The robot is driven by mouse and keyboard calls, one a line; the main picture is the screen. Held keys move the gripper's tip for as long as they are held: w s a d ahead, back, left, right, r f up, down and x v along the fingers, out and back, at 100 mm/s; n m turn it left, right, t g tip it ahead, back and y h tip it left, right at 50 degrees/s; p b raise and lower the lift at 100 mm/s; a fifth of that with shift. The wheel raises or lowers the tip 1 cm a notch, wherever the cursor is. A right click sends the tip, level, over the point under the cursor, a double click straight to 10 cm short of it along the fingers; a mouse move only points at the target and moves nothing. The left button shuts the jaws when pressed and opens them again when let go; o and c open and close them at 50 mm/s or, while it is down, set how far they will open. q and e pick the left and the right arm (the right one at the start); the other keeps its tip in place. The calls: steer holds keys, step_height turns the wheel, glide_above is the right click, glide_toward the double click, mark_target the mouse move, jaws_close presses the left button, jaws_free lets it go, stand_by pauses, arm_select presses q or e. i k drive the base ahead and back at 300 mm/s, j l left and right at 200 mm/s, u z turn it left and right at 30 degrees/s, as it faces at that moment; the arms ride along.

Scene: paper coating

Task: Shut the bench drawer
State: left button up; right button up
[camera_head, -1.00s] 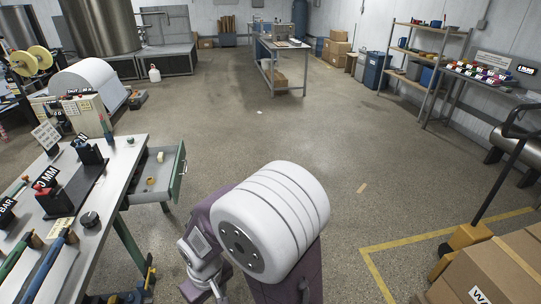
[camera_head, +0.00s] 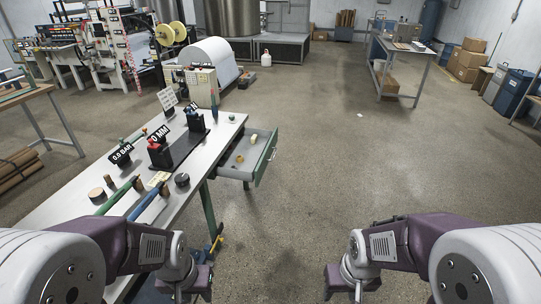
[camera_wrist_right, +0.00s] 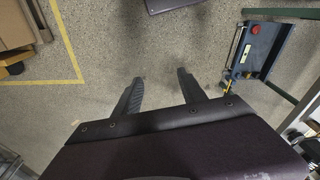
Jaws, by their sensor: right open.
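The bench drawer (camera_head: 238,162) stands pulled out from the right side of the grey-topped bench (camera_head: 140,178). Its green front panel (camera_head: 266,160) faces right, and a few small items, one yellowish, lie inside. My left gripper (camera_head: 190,292) is at the bottom edge, in front of the bench and well short of the drawer; its fingers are not clear. My right gripper (camera_head: 345,292) is at the bottom, right of the drawer and apart from it. In the right wrist view its two fingers (camera_wrist_right: 159,92) are spread, with only floor between them.
The bench top carries black holders (camera_head: 165,152), green and blue rods and round pieces. A blue box with a red button (camera_wrist_right: 256,50) shows at right in the wrist view. Speckled floor (camera_head: 320,170) right of the drawer is clear.

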mark_target(256, 157)
steer(key=i+j, duration=0.15)
steer(key=i, duration=0.4)
steer(key=i+j, duration=0.2)
steer(key=i, duration=0.35)
steer(key=i+j, duration=0.15)
steer(key=i, duration=0.35)
steer(key=i+j, duration=0.15)
steer(key=i, duration=0.4)
